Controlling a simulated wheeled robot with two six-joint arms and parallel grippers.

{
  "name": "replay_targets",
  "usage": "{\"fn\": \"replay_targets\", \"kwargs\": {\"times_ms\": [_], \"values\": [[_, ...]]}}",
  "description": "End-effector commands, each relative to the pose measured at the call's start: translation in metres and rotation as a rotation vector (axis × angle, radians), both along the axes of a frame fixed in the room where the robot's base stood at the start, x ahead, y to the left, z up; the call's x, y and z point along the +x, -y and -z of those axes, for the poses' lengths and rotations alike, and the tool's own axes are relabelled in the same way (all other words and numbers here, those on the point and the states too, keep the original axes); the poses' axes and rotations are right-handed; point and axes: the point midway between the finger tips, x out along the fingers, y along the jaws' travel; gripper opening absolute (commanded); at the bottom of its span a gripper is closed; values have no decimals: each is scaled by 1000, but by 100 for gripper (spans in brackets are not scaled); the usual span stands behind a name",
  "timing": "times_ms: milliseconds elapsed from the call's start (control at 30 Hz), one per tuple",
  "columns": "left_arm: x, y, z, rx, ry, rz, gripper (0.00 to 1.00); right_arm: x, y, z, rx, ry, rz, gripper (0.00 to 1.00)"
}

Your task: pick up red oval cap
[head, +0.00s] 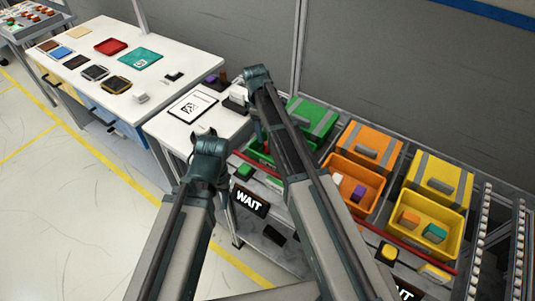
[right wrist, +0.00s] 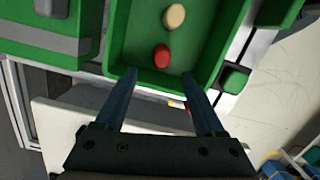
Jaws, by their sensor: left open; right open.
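The red oval cap (right wrist: 162,55) lies in the open green bin (right wrist: 120,45), seen in the right wrist view. A cream oval cap (right wrist: 175,16) lies beside it, farther up. My right gripper (right wrist: 158,76) is open and empty, with its fingertips spread on either side of the red cap's line, near the bin's near wall. I cannot tell the height left between fingertips and cap. In the head view my right arm covers much of the green bin (head: 255,157), and the red cap cannot be made out. My left arm shows left of it; its gripper fingers are hidden.
A lidded green box (head: 313,118) stands behind the green bin. An orange bin (head: 355,205) and a yellow bin (head: 430,248) holding parts stand to the right. A white table (head: 75,65) with flat parts is at the left. A green button (right wrist: 234,79) sits beside the bin.

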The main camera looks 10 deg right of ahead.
Motion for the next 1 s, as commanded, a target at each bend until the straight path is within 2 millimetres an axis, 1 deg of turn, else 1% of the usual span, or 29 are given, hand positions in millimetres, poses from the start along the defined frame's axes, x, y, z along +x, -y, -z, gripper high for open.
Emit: {"fn": "replay_targets", "kwargs": {"times_ms": [33,67,167,333,433,567,800,900,1000], "values": [[0,0,13,0,0,0,47,-1,1,13,0,0,0,71],[0,0,15,0,0,0,47,-1,1,15,0,0,0,71],[0,0,19,0,0,0,47,-1,2,19,0,0,0,71],[0,0,18,0,0,0,47,-1,2,18,0,0,0,71],[0,0,22,0,0,0,47,-2,3,22,0,0,0,71],[0,0,34,0,0,0,47,-5,5,34,0,0,1,71],[0,0,64,0,0,0,47,-10,10,64,0,0,1,71],[0,0,70,0,0,0,47,-10,11,69,0,0,0,71],[0,0,69,0,0,0,47,-10,11,69,0,0,0,71]]}}
